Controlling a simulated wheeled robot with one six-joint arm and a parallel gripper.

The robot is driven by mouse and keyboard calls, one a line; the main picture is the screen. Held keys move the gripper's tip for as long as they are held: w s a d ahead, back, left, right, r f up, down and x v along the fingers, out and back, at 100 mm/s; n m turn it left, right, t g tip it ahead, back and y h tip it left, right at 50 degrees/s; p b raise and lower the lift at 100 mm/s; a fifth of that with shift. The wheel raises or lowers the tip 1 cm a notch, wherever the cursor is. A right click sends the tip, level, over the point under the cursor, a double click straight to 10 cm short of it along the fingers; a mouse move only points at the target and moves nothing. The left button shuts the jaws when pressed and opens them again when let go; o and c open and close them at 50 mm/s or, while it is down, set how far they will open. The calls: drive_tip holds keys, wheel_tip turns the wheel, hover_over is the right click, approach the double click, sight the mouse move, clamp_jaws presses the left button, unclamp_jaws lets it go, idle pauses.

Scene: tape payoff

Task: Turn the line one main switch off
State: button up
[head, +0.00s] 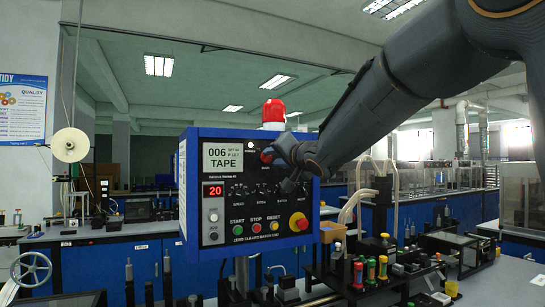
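Below are small knobs, green, red and yellow buttons (274,228), and a red emergency-stop knob (299,222). A red beacon (274,113) tops the box. Red, green and yellow handles (371,271) stand on the bench at lower right. A tape reel (70,145) is at left.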

sight(267, 157)
drive_tip(key=shift+x, duration=1.1)
clamp_jaws()
